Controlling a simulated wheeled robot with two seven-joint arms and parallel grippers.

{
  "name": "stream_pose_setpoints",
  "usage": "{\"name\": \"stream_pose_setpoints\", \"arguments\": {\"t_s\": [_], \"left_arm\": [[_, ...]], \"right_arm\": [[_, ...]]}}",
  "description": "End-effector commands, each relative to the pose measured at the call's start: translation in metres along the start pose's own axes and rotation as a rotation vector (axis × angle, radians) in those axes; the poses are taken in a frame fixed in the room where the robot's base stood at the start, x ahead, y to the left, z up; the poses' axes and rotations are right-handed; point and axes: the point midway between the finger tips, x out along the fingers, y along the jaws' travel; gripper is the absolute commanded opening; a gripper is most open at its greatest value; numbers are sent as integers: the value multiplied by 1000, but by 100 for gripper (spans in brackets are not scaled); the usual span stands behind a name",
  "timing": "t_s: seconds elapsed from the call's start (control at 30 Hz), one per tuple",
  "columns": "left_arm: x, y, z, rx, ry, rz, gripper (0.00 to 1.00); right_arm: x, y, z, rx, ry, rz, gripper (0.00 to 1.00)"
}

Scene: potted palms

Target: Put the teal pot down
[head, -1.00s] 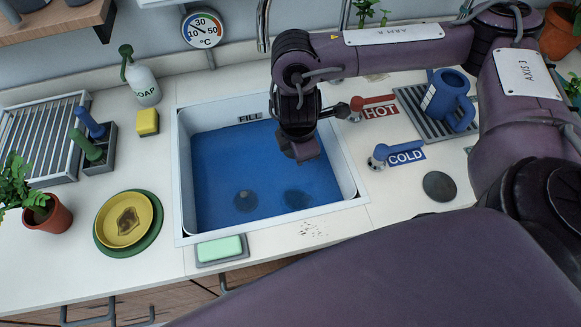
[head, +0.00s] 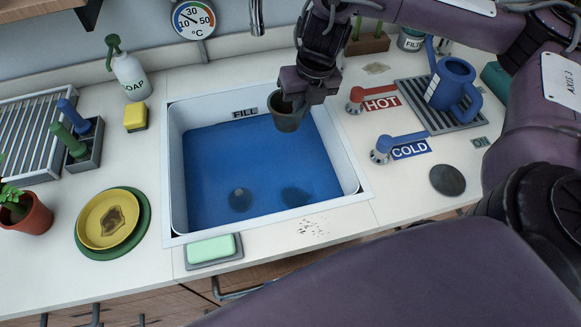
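My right gripper (head: 308,88) is above the far right part of the sink, pointing down. It is shut on the rim of a small dark grey-teal pot (head: 288,117), which I take to be the teal pot. The pot is roughly upright with its open mouth up, and its inside looks brown. It hangs over the blue water in the white sink (head: 175,160), apart from the counter (head: 330,228). My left gripper is not in view.
Red HOT (head: 380,91) and blue COLD (head: 402,140) taps stand right of the sink. A blue watering can (head: 453,84) is on a rack behind them. A soap dish (head: 214,249), a yellow dish (head: 92,222) and a potted plant (head: 30,216) stand in front and left.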

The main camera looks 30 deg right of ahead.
Motion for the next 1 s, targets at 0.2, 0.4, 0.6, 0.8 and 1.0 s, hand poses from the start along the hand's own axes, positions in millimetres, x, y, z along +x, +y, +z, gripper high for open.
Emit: {"name": "stream_pose_setpoints", "arguments": {"t_s": [0.2,0.4,0.6,0.8,1.0], "left_arm": [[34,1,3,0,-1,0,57],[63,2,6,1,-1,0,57],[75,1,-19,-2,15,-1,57],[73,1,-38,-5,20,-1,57],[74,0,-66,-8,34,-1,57]], "right_arm": [[58,-9,-8,-4,10,0,0],[112,-17,-14,-4,9,0,0],[150,-23,-18,-3,5,-1,0],[161,-24,-18,-4,3,0,0],[187,-28,-22,-3,5,-1,0]]}}
